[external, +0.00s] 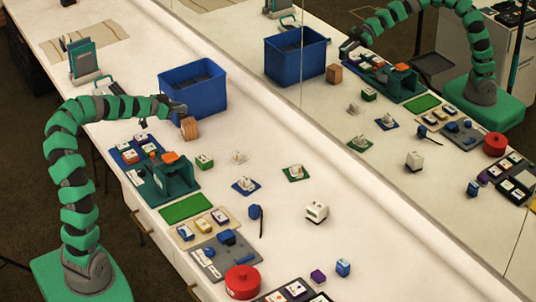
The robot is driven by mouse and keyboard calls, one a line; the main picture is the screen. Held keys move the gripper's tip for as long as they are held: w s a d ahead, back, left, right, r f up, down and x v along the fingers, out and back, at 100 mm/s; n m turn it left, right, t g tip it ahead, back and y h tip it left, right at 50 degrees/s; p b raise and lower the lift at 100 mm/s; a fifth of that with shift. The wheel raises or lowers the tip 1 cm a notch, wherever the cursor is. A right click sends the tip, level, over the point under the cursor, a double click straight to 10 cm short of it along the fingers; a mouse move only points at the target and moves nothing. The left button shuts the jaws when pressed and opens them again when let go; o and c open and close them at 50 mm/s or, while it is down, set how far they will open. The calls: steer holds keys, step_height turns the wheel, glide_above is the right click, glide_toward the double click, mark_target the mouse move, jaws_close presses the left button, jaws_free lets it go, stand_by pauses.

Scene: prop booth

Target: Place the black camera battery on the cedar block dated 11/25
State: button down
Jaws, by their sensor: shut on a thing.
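My gripper (180,109) is at the end of the green and grey arm, in front of the blue bin. It is shut on a small dark thing, which appears to be the black camera battery, though it blends with the dark jaws. A brown wooden block (190,129), apparently the cedar block, is just below and slightly right of the jaws. I cannot read a date on it. Whether the held thing touches the block is too small to tell.
The blue bin (205,96) stands behind the gripper. A teal stand (176,184) with orange parts is nearer. Small items on green and blue mats (295,173), a green mat (187,208) and a red round container (243,282) lie rightward. A mirror reflects the counter.

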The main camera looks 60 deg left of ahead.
steer(key=shift+w+a+f, duration=0.15)
steer(key=shift+w+a, duration=0.3)
steer(key=shift+w, duration=0.35)
steer(key=shift+w+a+f, duration=0.1)
steer(key=shift+w+a, duration=0.3)
steer(key=shift+w, duration=0.35)
steer(key=shift+w+f+b, duration=0.1)
steer(key=shift+f+b, duration=0.6)
steer(key=shift+f, duration=1)
steer(key=shift+f, duration=0.1)
steer(key=c, duration=1.2)
jaws_free()
steer(key=shift+c, duration=0.2)
steer(key=shift+r, duration=0.2)
steer(key=p+v, duration=0.1)
steer(key=v, duration=1.1)
steer(key=shift+p, duration=0.4)
